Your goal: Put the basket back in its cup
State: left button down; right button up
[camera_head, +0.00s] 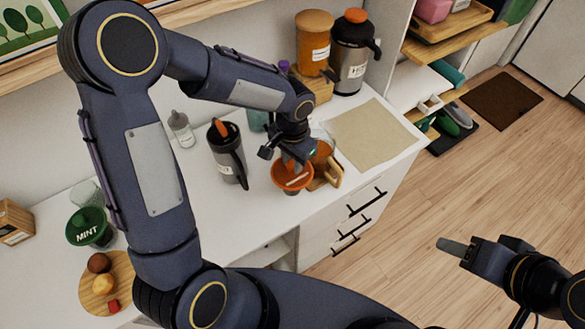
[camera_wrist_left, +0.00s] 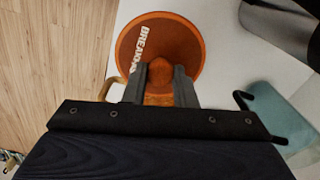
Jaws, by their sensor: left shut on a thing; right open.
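The orange-brown cup (camera_head: 322,153) with a pale wooden handle (camera_head: 331,177) stands near the counter's front edge. My left gripper (camera_head: 291,162) points down beside and above it. In the left wrist view its fingers (camera_wrist_left: 161,82) are shut on a small orange-brown part, seemingly the basket (camera_wrist_left: 159,74). The fingers hide most of the basket, and I cannot tell whether it touches the cup. My right gripper (camera_head: 468,250) is open and empty over the floor.
A dark jug (camera_head: 228,155) and a small bottle (camera_head: 181,130) stand left of my left gripper. A beige mat (camera_head: 370,134) lies to the right. A green MINT container (camera_head: 87,227) and a round board (camera_head: 122,270) are at left. Canister (camera_head: 314,42) and flask (camera_head: 352,55) stand behind.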

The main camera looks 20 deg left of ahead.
aim_at(292, 177)
pick_arm(q)
jog(key=shift+f+b, duration=0.6)
jog(key=shift+f, duration=0.8)
pick_arm(e)
jog(key=shift+f, duration=1.05)
pick_arm(q)
jog(key=shift+f, duration=0.2)
jog(key=c, duration=1.2)
grip_release()
pick_arm(e)
jog(key=shift+f, duration=0.15)
